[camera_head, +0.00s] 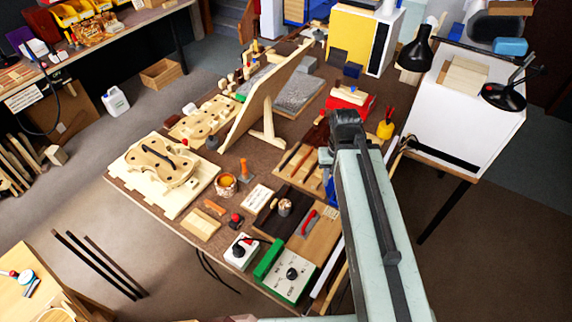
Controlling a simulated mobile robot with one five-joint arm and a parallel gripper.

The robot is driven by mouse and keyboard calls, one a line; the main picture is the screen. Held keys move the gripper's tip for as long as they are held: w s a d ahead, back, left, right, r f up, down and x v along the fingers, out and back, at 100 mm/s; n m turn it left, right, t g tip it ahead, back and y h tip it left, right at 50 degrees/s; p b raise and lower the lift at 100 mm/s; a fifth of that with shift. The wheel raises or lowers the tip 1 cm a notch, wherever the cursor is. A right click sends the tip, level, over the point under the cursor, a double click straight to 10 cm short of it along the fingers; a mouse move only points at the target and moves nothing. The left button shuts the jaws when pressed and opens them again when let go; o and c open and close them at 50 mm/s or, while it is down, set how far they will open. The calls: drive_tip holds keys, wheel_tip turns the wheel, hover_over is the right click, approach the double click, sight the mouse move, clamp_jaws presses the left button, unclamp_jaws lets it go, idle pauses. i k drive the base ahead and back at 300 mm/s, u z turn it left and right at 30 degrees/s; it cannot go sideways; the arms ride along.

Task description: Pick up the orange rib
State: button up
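A small flat orange piece (214,206) lies on the brown bench near its front left edge, just behind a pale wood block. A second orange piece (244,170) stands upright further back, beside a round orange-rimmed pot. I cannot tell for sure which of the two is the orange rib. My gripper (346,120) is at the dark far end of my pale arm, over the right side of the bench, well to the right of both orange pieces. Its fingers are hidden, so I cannot see whether it is open or holds anything.
A violin body (160,165) lies on a pale board at left. A tall wooden panel (262,100) leans mid-bench. The pot (226,184), a red-topped dark item (235,220) and a white box (241,252) crowd the front. A black lamp (415,52) stands at right.

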sight(310, 151)
drive_tip(key=u, duration=4.65)
drive_tip(key=k, duration=2.1)
drive_tip(key=z, duration=0.5)
